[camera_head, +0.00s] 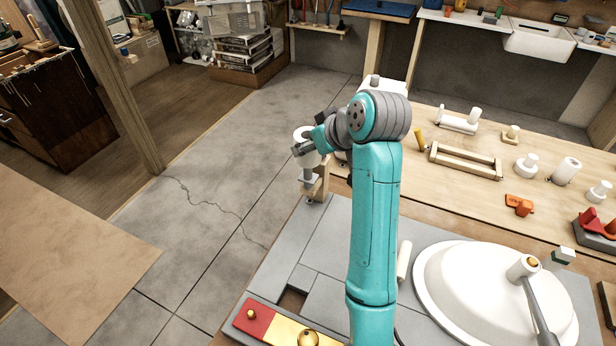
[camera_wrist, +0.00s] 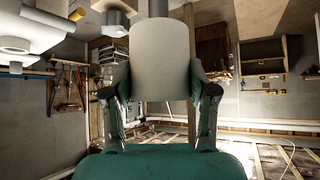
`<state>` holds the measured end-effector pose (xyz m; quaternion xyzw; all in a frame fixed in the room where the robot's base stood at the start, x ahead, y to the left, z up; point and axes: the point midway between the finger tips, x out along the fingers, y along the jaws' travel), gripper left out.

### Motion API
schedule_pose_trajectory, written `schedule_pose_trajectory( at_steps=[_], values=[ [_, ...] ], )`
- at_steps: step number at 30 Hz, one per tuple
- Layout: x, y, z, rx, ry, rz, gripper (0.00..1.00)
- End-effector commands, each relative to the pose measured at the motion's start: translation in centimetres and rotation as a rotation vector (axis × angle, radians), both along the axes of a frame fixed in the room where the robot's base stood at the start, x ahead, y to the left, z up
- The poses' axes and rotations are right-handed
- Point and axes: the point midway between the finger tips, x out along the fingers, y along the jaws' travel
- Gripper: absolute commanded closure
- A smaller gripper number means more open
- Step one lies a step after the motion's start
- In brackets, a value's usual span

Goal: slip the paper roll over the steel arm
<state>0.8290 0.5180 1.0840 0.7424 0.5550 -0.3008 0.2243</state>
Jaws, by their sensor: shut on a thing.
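The white paper roll (camera_head: 309,159) is upright in my gripper (camera_head: 303,148), over the left end of the wooden table. In the wrist view the roll (camera_wrist: 162,60) sits between the two fingers of my gripper (camera_wrist: 161,92), which press on its sides. The steel arm (camera_head: 308,175) shows as a short grey cylinder directly below the roll, beside a wooden bracket (camera_head: 321,186). In the wrist view a grey cylinder, likely the steel arm (camera_wrist: 158,7), lines up with the roll's far end. I cannot tell whether its tip is inside the roll.
A wooden table (camera_head: 455,183) holds several white fittings, a wooden frame (camera_head: 464,163) and orange parts (camera_head: 519,204). The grey floor (camera_head: 215,225) left of the bracket is clear.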

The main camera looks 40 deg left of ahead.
Motion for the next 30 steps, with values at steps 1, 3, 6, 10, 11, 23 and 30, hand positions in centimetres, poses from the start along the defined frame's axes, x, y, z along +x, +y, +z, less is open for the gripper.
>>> schedule_pose_trajectory(
  at_steps=[1, 3, 6, 10, 11, 23, 30],
  values=[
    [0.0, 0.0, -0.1, 0.0, 0.0, 0.0, 0.94],
    [0.0, 0.0, -0.1, 0.0, 0.0, 0.0, 0.94],
    [0.0, 0.0, -0.2, 0.0, 0.0, 0.0, 0.94],
    [0.0, 0.0, -0.4, 0.0, 0.0, 0.0, 0.94],
    [0.0, 0.0, -0.4, 0.0, 0.0, 0.0, 0.94],
    [0.0, 0.0, -0.8, 0.0, 0.0, 0.0, 0.94],
    [0.0, 0.0, -1.1, -0.001, 0.0, 0.0, 0.94]
  ],
)
